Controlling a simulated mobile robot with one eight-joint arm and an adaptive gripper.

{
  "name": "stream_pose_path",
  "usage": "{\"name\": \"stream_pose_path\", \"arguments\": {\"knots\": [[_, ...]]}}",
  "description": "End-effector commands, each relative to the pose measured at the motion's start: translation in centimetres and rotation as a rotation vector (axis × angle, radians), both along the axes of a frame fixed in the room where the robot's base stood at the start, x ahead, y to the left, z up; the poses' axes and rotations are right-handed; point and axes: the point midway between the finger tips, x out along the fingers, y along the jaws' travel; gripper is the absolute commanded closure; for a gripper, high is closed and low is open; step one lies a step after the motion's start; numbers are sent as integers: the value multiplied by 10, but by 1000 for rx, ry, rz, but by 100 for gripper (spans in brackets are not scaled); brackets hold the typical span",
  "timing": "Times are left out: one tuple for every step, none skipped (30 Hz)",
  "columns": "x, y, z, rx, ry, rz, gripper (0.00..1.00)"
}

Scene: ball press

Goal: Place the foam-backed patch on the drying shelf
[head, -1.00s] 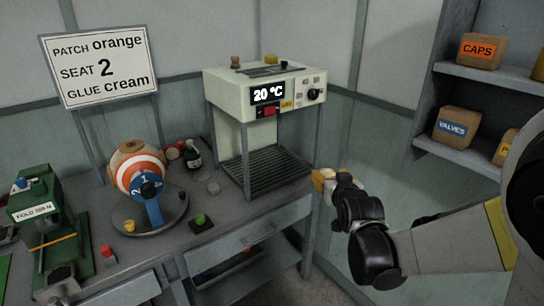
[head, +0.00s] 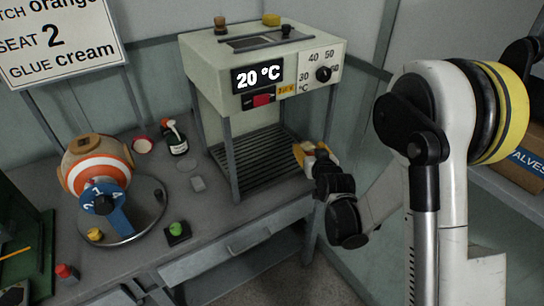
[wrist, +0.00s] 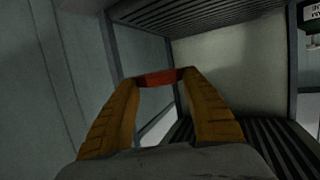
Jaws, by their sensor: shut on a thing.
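My gripper (head: 311,150) is at the right side of the drying unit, close to the right end of its slatted shelf (head: 255,163). In the wrist view my gripper (wrist: 160,85) has its two yellow-brown fingers shut on a thin orange-red patch (wrist: 160,77), held across the fingertips. Its foam backing cannot be made out. Dark slats of the drying shelf (wrist: 275,145) show at the lower right in the wrist view, apart from the patch. In the head view the patch is too small to make out clearly.
The cream unit (head: 262,70) reads 20 °C. Its grey posts (head: 232,160) stand beside the shelf, which looks empty. A striped ball (head: 97,165) sits at the left on a round base.

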Motion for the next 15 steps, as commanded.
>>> {"name": "stream_pose_path", "arguments": {"knots": [[5,12,-10,-2,-1,6,66],[9,18,-15,-2,0,6,66],[13,27,-22,-2,0,7,66],[17,34,-27,-3,-2,6,66],[21,41,-32,-2,0,6,66],[26,49,-38,-2,-1,6,66],[29,56,-42,-2,-1,6,66],[33,62,-46,-2,-1,5,66],[37,68,-50,-1,-1,5,66],[39,73,-53,-2,-1,4,66],[42,78,-56,-2,-1,4,66],[44,82,-59,0,0,2,66],[46,84,-60,-1,0,3,66],[47,87,-62,1,0,2,66],[48,89,-62,-2,0,2,66]]}}
